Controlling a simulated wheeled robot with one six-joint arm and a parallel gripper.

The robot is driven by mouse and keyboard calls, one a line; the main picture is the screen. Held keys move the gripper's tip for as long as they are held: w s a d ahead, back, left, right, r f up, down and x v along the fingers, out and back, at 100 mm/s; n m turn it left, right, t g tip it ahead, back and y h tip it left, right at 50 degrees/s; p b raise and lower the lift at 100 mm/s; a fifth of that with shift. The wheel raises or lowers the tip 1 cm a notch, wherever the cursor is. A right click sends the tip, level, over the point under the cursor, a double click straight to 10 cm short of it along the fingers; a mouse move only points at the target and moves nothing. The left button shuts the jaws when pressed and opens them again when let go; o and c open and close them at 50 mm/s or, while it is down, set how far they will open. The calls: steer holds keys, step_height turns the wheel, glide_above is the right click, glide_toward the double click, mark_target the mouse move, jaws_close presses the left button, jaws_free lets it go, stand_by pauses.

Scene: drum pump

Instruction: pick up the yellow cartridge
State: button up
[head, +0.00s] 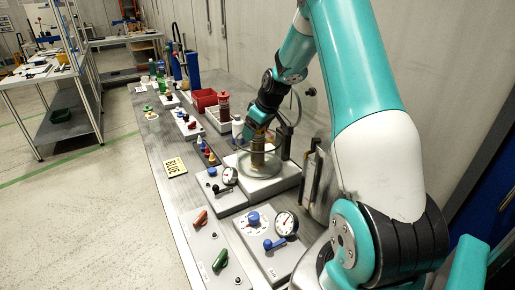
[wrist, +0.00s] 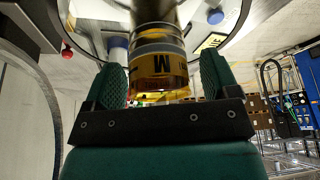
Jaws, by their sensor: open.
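The yellow cartridge is a cylinder with metallic rings and a yellow band with dark lettering; it shows in the wrist view (wrist: 158,65) between my two green fingers. My gripper (wrist: 160,78) is open, with one finger on each side of the cartridge; I cannot tell whether either touches it. In the head view the cartridge (head: 257,158) stands upright inside a round clear drum (head: 272,166) on a white base (head: 270,186). My gripper (head: 257,132) is above it, reaching down into the drum's opening, and partly hides the cartridge's top.
A dark post (head: 284,140) stands close behind the drum. The bench's left edge strip is mostly clear.

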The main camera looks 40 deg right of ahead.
steer(key=shift+w+f, duration=0.1)
steer(key=shift+f, duration=0.15)
steer(key=c, duration=1.3)
steer(key=shift+c, duration=0.4)
steer(key=shift+r, duration=0.15)
